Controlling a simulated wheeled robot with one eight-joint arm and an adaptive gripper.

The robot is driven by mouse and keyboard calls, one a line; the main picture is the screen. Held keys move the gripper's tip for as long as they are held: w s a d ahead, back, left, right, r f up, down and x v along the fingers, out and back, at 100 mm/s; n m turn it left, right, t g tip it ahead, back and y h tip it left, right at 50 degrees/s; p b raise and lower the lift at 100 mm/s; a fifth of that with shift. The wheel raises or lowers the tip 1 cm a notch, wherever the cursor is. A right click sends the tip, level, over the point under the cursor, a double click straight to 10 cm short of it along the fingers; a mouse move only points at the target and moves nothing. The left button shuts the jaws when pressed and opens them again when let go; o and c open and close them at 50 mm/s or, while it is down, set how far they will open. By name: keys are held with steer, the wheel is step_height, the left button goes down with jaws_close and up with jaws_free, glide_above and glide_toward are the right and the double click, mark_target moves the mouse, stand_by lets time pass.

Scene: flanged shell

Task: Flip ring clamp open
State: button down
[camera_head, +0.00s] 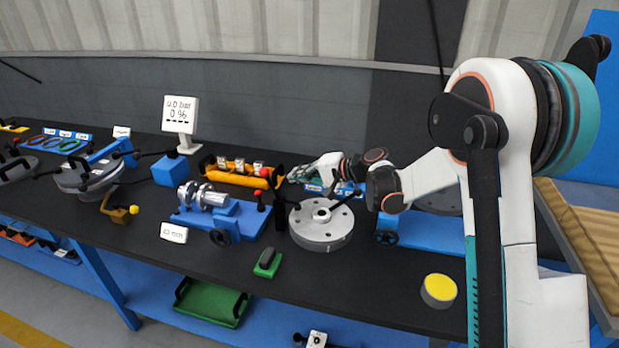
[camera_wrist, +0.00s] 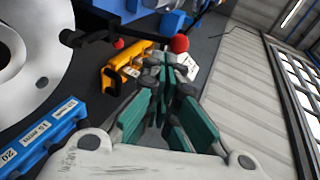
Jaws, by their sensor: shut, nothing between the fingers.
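A grey flanged disc (camera_head: 321,226) with a raised hub stands on the dark bench; part of it shows at the left of the wrist view (camera_wrist: 25,50). A black lever with a red ball (camera_head: 264,172) rises beside it. A large red ball (camera_wrist: 180,43) shows just beyond my fingertips in the wrist view, apart from them as far as I can tell. My gripper (camera_head: 293,175) is over the back of the bench, above the orange tray; its teal fingers (camera_wrist: 172,68) are shut and empty. I cannot tell for certain which part is the ring clamp.
An orange tray (camera_head: 228,179), a blue fixture with a silver shaft (camera_head: 205,195), and a gauge display (camera_head: 180,115) stand left of the disc. A blue size rack (camera_wrist: 42,137) lies near my wrist. A green block (camera_head: 268,262) and yellow-topped cylinder (camera_head: 438,291) sit in front; bench between them is clear.

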steer(key=b+x, duration=0.2)
steer(key=x, duration=0.5)
steer(key=shift+a, duration=0.1)
steer(key=shift+a, duration=0.1)
steer(key=shift+w+a+h+p, duration=0.1)
steer(key=shift+a+h+p, duration=0.1)
steer(key=shift+h+p, duration=0.15)
